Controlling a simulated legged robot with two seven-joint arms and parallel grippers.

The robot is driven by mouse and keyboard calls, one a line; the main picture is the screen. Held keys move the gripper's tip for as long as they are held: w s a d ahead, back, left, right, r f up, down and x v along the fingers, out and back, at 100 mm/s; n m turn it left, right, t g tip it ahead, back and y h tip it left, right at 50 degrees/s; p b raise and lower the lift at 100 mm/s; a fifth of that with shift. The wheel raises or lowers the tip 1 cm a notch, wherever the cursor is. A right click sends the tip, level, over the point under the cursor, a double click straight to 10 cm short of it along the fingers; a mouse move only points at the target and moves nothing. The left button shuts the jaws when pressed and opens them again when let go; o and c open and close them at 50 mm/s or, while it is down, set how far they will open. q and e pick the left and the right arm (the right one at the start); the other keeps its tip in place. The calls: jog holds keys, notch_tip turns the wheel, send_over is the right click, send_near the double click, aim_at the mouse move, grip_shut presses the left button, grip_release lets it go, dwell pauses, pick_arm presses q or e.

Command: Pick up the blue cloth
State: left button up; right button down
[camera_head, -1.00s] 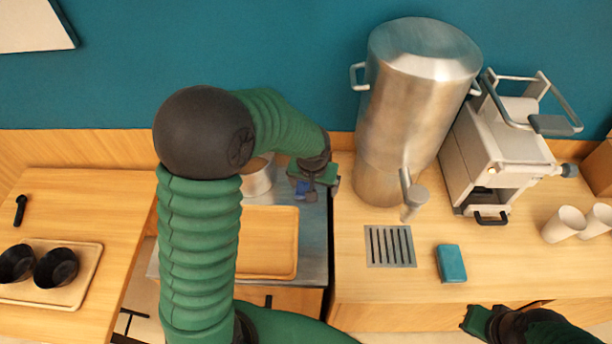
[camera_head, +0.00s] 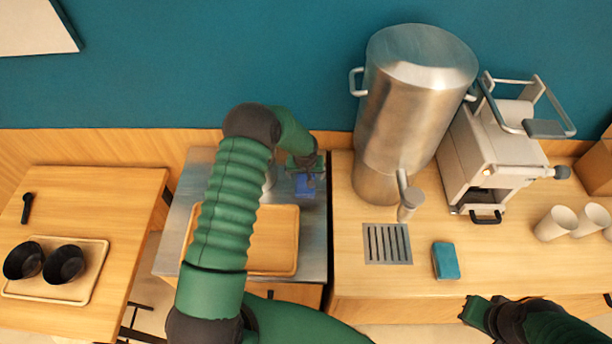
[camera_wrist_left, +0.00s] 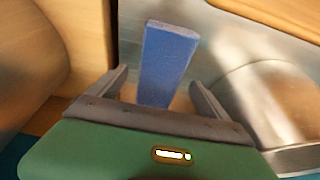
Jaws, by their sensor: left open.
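The blue cloth (camera_head: 305,186) is at the right side of the metal counter, near the gap to the wooden counter. In the left wrist view the cloth (camera_wrist_left: 168,55) is a flat blue strip between the two fingers and reaching beyond them. My left gripper (camera_head: 304,168) is open, with its fingers (camera_wrist_left: 158,80) on either side of the strip, and a gap shows on both sides. The near end of the cloth is hidden by the gripper's body. My right gripper (camera_head: 474,309) is empty-looking at the lower right; its jaws are not clear.
A wooden tray (camera_head: 287,240) lies on the metal counter, partly behind my left arm. A metal pot (camera_head: 270,176) is mostly hidden by that arm. A tall metal urn (camera_head: 405,120) stands to the right. A teal block (camera_head: 446,261) lies beside a drain grate (camera_head: 387,243).

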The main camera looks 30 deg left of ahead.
pick_arm(q)
jog(key=x, duration=0.2)
jog(key=shift+a+f, duration=0.3)
jog(key=shift+f, duration=0.05)
jog(key=shift+d, duration=0.15)
jog(key=shift+c, duration=0.4)
pick_arm(e)
jog(key=shift+a+r, duration=0.1)
jog(key=shift+r, duration=0.3)
pick_arm(q)
jog(key=shift+w, duration=0.1)
jog(key=c, duration=0.5)
jog(key=shift+r, duration=0.1)
jog(key=c, duration=1)
